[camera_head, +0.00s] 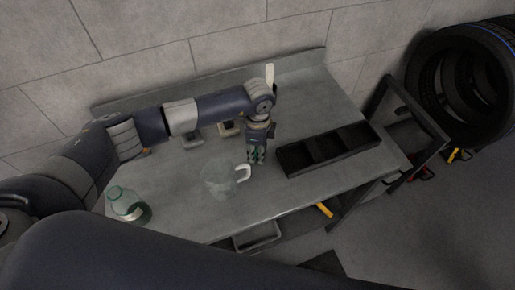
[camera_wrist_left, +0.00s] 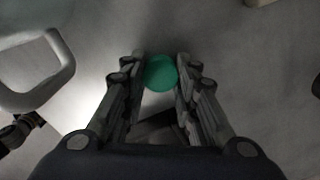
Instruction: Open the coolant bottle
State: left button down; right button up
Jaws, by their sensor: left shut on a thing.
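The coolant bottle (camera_head: 126,207), translucent with green tints and a white label, stands at the left front of the workbench in the head view. Its mouth is too small to make out clearly. My left gripper (camera_head: 257,161) points down over the middle of the bench, well to the right of the bottle. In the left wrist view, my left gripper (camera_wrist_left: 160,80) is shut on a round green cap (camera_wrist_left: 160,72), held between the fingertips. The cap is apart from the bottle. My right gripper is out of view.
A clear jug (camera_head: 216,180) with a white handle (camera_head: 243,173) stands just left of my left gripper; its handle also shows in the wrist view (camera_wrist_left: 60,55). A black divided tray (camera_head: 328,149) lies to the right. The front middle of the workbench (camera_head: 275,195) is clear.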

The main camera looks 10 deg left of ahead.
pick_arm(q)
jog(key=shift+f, duration=0.2)
jog(key=c, duration=1.2)
grip_release()
jog(key=shift+c, duration=0.2)
jog(key=shift+r, duration=0.3)
jog(key=shift+w+r, duration=0.1)
jog(key=shift+r, duration=0.3)
notch_tip(320, 180, up, 11)
jog(key=b, duration=0.3)
